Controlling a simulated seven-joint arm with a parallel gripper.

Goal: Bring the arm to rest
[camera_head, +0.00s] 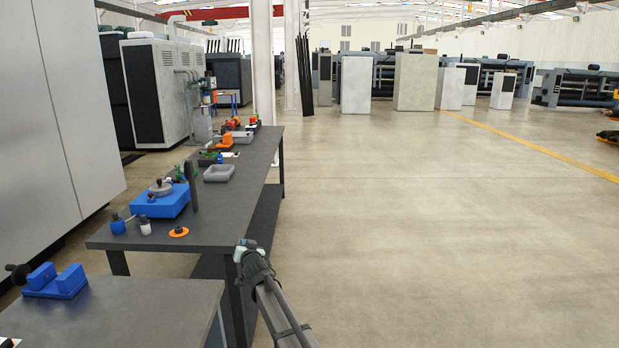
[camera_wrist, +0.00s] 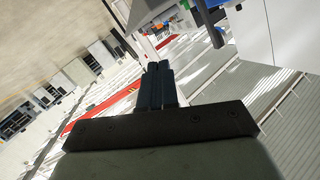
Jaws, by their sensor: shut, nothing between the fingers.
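My arm (camera_head: 270,290) reaches up from the bottom of the head view, just right of the long dark table's near right corner. It is over open floor, and whether it touches the table edge cannot be told. In the wrist view my gripper (camera_wrist: 158,68) shows two dark fingers side by side, shut with nothing between them. The fingertips do not show clearly in the head view. The wrist view is tilted and looks out into the hall, with no object close to the fingers.
The dark table (camera_head: 235,200) holds a blue block (camera_head: 172,204), a grey tray (camera_head: 219,173) and several small parts. A nearer grey table (camera_head: 130,315) carries a blue vise-like fixture (camera_head: 55,281). The floor (camera_head: 430,230) to the right is clear.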

